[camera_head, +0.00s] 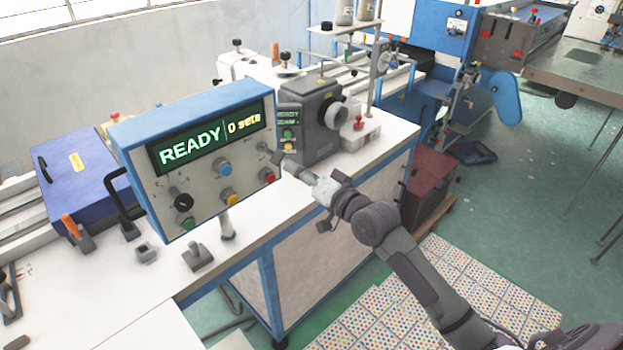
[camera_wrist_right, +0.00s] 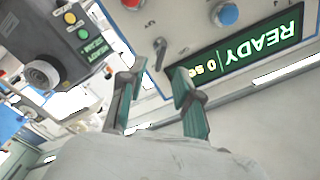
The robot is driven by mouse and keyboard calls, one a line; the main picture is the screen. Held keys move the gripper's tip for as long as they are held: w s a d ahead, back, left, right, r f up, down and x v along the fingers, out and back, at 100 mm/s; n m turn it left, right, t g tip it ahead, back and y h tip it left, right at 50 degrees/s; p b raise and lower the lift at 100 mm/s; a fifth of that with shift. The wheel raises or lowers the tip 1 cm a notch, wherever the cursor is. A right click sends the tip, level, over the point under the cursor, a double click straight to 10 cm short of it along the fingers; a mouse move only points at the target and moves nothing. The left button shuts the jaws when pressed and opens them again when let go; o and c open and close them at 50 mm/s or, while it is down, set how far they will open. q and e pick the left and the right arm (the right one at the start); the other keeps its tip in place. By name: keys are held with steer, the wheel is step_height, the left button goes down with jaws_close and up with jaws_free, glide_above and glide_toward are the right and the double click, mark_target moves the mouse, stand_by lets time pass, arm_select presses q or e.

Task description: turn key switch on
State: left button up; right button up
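The control box (camera_head: 140,140) has a blue top, and its lit display (camera_head: 212,136) reads "READY 0 sets". The key switch (camera_head: 265,147), a small grey metal lever, sits on the panel's right side, above a red button (camera_head: 268,177). It also shows in the right wrist view (camera_wrist_right: 160,50), just beyond the fingertips. My right gripper (camera_head: 279,163) is close in front of that side of the panel. In the right wrist view its fingers (camera_wrist_right: 159,72) are apart with nothing between them; contact with the key is not visible. My left gripper is out of view.
A grey machine (camera_head: 310,115) with a round knob and small green display stands right beside the control box. The panel also has a blue button (camera_head: 225,169), yellow button (camera_head: 229,199) and black knob (camera_head: 184,202). Small levers stand on the white bench (camera_head: 270,235) in front.

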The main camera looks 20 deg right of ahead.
steer(key=shift+v, duration=2.35)
steer(key=s+d+f+g+h+b, duration=0.1)
steer(key=s+d+f+g+h, duration=0.15)
steer(key=f, duration=1.35)
steer(key=s+d+f+g+h+b, duration=0.1)
steer(key=d+f+g+h, duration=0.15)
steer(key=f, duration=1.35)
steer(key=s+f+n+g+b, duration=0.1)
steer(key=s+f+n+g, duration=0.1)
steer(key=s+f, duration=0.7)
steer(key=s+f+n+g, duration=0.1)
steer(key=s+f+g, duration=0.2)
steer(key=s+f, duration=0.65)
steer(key=s+a+f+n+g, duration=0.1)
steer(key=s+a+f+g, duration=0.1)
steer(key=s+f, duration=0.3)
steer(key=s+a+f+n+g+b, duration=0.1)
steer(key=s+f, duration=0.5)
steer(key=s, duration=0.7)
steer(key=s+a+f+n+g+h, duration=0.1)
steer(key=s+a+f+n+g, duration=0.1)
steer(key=s+f, duration=0.4)
steer(key=s+g, duration=0.1)
steer(key=s, duration=0.2)
steer(key=shift+a+n, duration=0.4)
